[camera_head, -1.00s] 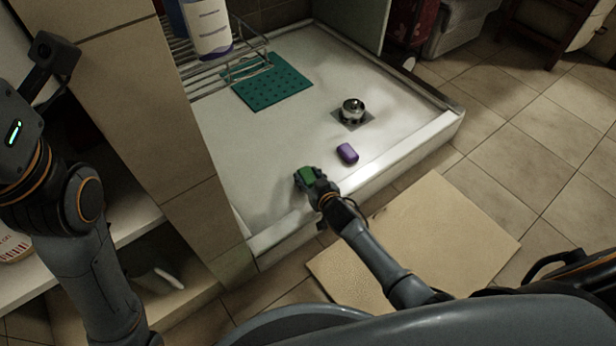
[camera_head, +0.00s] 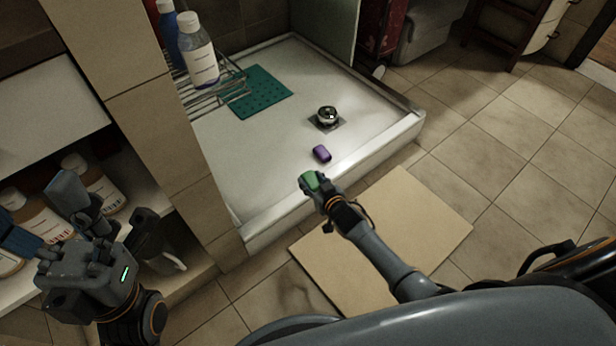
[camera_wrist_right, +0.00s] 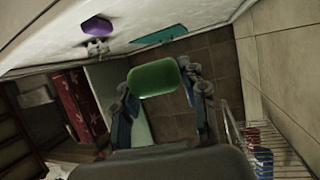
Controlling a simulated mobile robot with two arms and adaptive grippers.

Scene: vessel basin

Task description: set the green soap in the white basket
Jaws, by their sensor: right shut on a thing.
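The green soap (camera_head: 312,180) is held in my right gripper (camera_head: 311,183), above the front rim of the shower tray. In the right wrist view the green soap (camera_wrist_right: 153,78) sits between the two fingers of that gripper (camera_wrist_right: 160,90). My left gripper (camera_head: 42,212) is at the lower left by the shelf, its two fingers spread apart with no object visible between them. I cannot make out a white basket in either view.
The white shower tray (camera_head: 240,165) holds a purple soap (camera_head: 321,153), a metal drain piece (camera_head: 327,115) and a green mat (camera_head: 262,92). A wire rack (camera_head: 222,85) carries bottles. A tiled pillar (camera_head: 165,130) separates it from the shelf bottles (camera_head: 38,215). A beige mat (camera_head: 385,240) lies on the floor.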

